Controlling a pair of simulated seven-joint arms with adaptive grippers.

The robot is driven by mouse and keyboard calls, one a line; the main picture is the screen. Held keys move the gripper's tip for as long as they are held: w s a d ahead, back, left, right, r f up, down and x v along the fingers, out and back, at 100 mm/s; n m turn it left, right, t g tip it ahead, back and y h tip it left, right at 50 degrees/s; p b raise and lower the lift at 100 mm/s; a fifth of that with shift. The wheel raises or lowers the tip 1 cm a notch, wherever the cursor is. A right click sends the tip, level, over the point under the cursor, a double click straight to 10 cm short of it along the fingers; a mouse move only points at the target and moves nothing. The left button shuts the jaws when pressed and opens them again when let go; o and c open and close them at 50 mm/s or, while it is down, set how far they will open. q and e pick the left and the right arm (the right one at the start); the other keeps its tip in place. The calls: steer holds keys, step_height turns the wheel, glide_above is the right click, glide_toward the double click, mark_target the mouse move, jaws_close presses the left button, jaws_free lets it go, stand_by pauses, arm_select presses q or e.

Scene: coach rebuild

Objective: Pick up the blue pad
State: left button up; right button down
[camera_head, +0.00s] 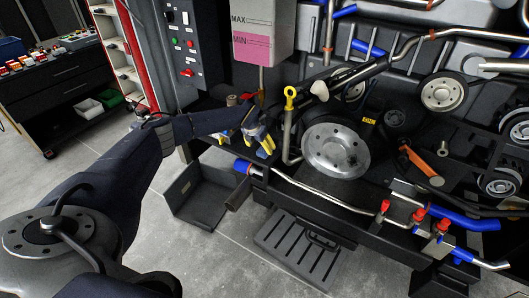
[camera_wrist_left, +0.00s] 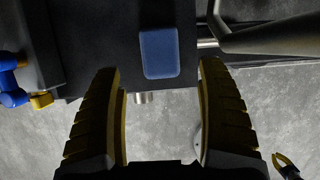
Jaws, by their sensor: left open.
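The blue pad (camera_wrist_left: 159,53) is a small rounded rectangle on a dark flat surface (camera_wrist_left: 115,30) in the left wrist view. I cannot make it out in the head view. My left gripper (camera_head: 264,146) is beside the left end of the machine in the head view, its yellow-lined fingers pointing down. In the left wrist view the left gripper (camera_wrist_left: 161,80) is open, with its two fingers wide apart and nothing between them. The pad lies just beyond the fingertips, roughly centred between them. My right gripper is not recognisable in either view.
A metal pipe with a yellow ring (camera_head: 290,92) stands right of the gripper. A blue-ended hose (camera_head: 243,166) and a black open box (camera_head: 200,197) are below it. A pink-marked tank (camera_head: 262,35) hangs above.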

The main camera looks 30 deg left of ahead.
mark_target(263, 150)
arm_select(q)
steer(key=shift+x, duration=2.65)
steer(key=c, duration=1.1)
